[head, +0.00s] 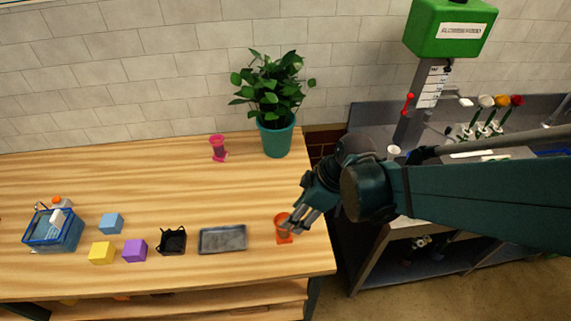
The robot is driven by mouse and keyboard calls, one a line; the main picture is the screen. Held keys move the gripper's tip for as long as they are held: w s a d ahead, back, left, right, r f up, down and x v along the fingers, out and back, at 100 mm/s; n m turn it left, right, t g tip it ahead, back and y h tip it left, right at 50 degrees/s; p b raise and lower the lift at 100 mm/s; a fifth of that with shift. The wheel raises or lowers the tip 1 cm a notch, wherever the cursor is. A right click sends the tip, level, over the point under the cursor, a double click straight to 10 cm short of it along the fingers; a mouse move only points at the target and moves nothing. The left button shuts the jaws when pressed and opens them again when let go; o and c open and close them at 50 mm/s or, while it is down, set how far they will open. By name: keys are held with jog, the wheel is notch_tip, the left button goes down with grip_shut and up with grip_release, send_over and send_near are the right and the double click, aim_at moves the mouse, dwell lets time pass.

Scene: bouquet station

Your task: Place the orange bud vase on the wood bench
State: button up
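The orange bud vase (284,238) stands upright on the wood bench (120,186), near the bench's right front corner. My gripper (289,224) reaches in from the right, with its fingers at the upper part of the vase. The fingers partly hide the vase's rim. I cannot tell whether they are closed on it or only beside it. The base of the vase appears to be at the bench surface.
A grey tray (222,240) lies just left of the vase. Further left are a black holder (172,240), purple (134,251), yellow (101,253) and blue (111,223) cubes, and a blue basket (55,232). A pink vase (218,148) and potted plant (275,110) stand behind.

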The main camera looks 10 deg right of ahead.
jog(key=shift+v, duration=0.75)
dwell(0.3)
jog(key=s+d+r+m+t+h, duration=0.2)
jog(key=d+r+m+t+h, duration=0.2)
jog(key=d+r+m, duration=0.7)
notch_tip(320, 180, up, 3)
jog(key=shift+s+d+r+m+t, duration=0.1)
jog(key=shift+s+d+m+t, duration=0.25)
jog(key=shift+m+t, duration=0.6)
jog(key=shift+w+m+g, duration=0.1)
jog(key=shift+m+g, duration=0.15)
